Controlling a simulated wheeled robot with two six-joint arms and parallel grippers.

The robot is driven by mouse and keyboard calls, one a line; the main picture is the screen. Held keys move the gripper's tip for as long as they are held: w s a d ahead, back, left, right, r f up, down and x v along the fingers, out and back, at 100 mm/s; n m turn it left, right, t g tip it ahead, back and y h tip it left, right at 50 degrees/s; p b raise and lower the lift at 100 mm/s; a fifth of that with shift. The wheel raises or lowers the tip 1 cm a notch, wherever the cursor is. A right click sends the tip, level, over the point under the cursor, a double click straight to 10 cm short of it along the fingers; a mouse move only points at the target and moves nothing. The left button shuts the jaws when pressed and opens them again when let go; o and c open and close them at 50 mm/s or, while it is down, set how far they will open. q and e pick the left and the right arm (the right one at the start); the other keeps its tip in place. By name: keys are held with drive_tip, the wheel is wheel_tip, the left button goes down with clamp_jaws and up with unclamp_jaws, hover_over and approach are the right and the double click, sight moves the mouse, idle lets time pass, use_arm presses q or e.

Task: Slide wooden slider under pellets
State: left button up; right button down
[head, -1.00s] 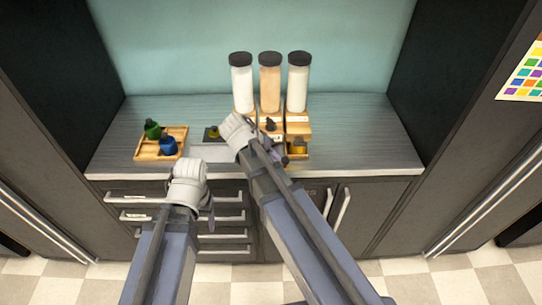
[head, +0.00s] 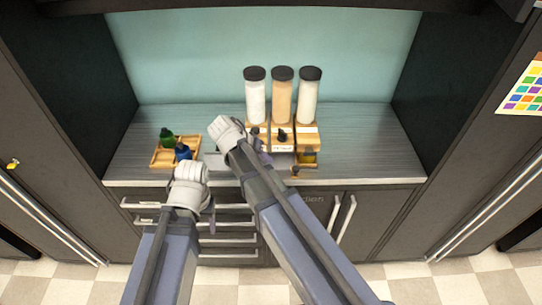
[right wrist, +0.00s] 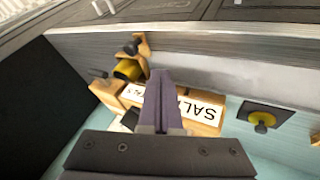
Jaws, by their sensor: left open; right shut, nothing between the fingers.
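Three clear dispensers with black lids stand on wooden bases at the back of the counter: a white-filled left one (head: 255,98), an orange-filled middle one (head: 283,98) and a white-filled right one (head: 308,98). A wooden piece with a dark knob (right wrist: 137,46) sticks out beside a yellow container (right wrist: 126,70); I cannot tell if this is the slider. The label "SALT" (right wrist: 200,108) shows on one base; no pellets label is readable. My right gripper (right wrist: 160,80) is shut and empty in front of the bases. My left gripper (head: 208,207) is open, low before the counter, fingers mostly hidden.
A wooden tray (head: 159,158) with a green bottle (head: 167,136) and a blue bottle (head: 183,151) sits on the left. A dark square with a yellow item (right wrist: 261,118) lies near the bases. The counter (head: 375,145) is clear on the right.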

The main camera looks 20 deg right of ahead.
drive_tip(key=shift+p+v, duration=1.45)
drive_tip(key=shift+v, duration=0.9)
drive_tip(key=p+v, duration=0.3)
drive_tip(key=v, duration=0.1)
drive_tip(key=shift+s, duration=0.1)
drive_tip(key=shift+r, duration=0.1)
